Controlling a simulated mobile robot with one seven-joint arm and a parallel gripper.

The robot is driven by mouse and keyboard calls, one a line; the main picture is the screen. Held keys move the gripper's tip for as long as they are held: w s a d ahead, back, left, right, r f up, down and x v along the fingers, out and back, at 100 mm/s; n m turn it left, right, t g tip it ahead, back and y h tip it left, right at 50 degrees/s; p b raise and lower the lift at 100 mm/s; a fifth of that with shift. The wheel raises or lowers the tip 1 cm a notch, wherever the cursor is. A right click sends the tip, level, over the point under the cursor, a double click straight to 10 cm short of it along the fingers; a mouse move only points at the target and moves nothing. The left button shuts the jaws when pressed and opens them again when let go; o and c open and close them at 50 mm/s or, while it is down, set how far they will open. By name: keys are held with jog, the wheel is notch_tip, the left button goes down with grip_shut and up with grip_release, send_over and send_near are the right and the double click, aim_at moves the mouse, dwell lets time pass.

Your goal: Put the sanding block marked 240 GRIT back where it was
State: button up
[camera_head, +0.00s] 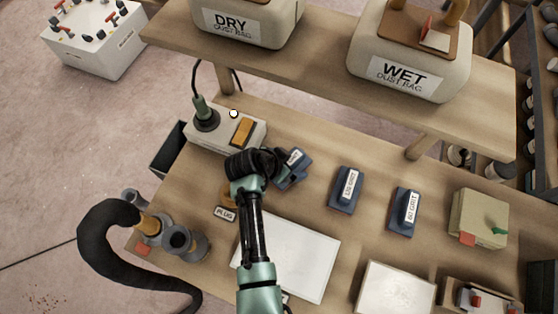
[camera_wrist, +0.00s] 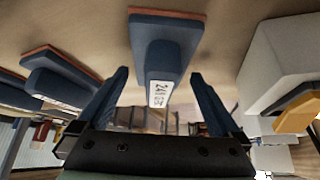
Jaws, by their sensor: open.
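The blue sanding block (camera_wrist: 163,42) has a white label reading 240 and a thin reddish sole. In the wrist view it appears upside down, its sole against the tabletop, upper centre. My gripper (camera_wrist: 158,74) is open, one finger on each side of the label end, with visible gaps. In the head view the 240 block (camera_head: 296,157) shows beyond my gripper, partly covered by it. Blue blocks marked 120 GRIT (camera_head: 345,190) and 60 GRIT (camera_head: 405,212) stand in a row to its right.
A pale switch box (camera_head: 215,137) with a plugged cable is at the back left. A PLUG label (camera_head: 225,213), white board (camera_head: 300,255) and hose (camera_head: 100,235) are nearby. The upper shelf (camera_head: 310,60) holds DRY and WET dust bags. A greenish box (camera_head: 480,215) stands at right.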

jog(key=v, duration=1.1)
jog(key=shift+r, duration=0.15)
jog(key=shift+s+a, duration=0.15)
